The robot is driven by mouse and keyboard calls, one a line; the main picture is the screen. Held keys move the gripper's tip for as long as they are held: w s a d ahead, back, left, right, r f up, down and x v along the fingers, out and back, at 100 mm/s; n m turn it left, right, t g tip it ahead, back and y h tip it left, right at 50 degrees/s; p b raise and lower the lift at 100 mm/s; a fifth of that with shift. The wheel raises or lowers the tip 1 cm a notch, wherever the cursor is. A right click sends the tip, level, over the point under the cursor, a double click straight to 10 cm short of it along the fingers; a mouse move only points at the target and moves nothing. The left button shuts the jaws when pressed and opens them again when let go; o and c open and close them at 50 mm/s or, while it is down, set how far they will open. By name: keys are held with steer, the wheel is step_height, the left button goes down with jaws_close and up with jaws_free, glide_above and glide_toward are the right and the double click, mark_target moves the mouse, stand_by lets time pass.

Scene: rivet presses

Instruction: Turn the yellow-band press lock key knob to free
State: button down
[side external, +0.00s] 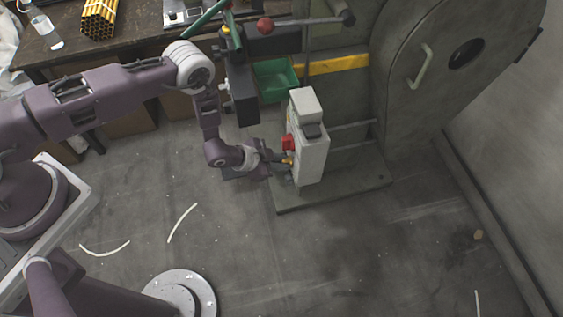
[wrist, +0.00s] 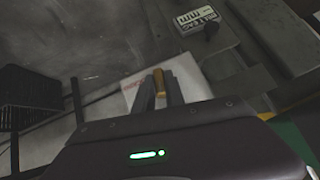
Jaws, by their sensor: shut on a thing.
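The yellow-band press stands on a dark base plate, with its yellow band (side external: 332,64) across the frame. A pale control box (side external: 313,148) stands at its front, with a red button (side external: 288,142) on its left face. The lock key knob (side external: 287,161) is a small yellow-orange piece below the red button. My gripper (side external: 283,165) is at that face of the box, around the knob. In the wrist view the knob (wrist: 159,82) sits upright between the two fingers, which are shut on it. The knob's lower part is hidden by the fingers and gripper body.
A workbench (side external: 60,40) with yellow tubes (side external: 98,18) and a bottle (side external: 46,30) stands at the upper left. The floor before the press is clear.

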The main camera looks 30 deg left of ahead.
steer(key=shift+w+a+n+g+h, duration=0.1)
steer(key=shift+w+n+g+h, duration=0.05)
steer(key=shift+n+g+h, duration=0.45)
stand_by(0.4)
steer(key=c, duration=1.4)
jaws_free()
steer(key=v, duration=0.7)
steer(key=shift+a, duration=0.1)
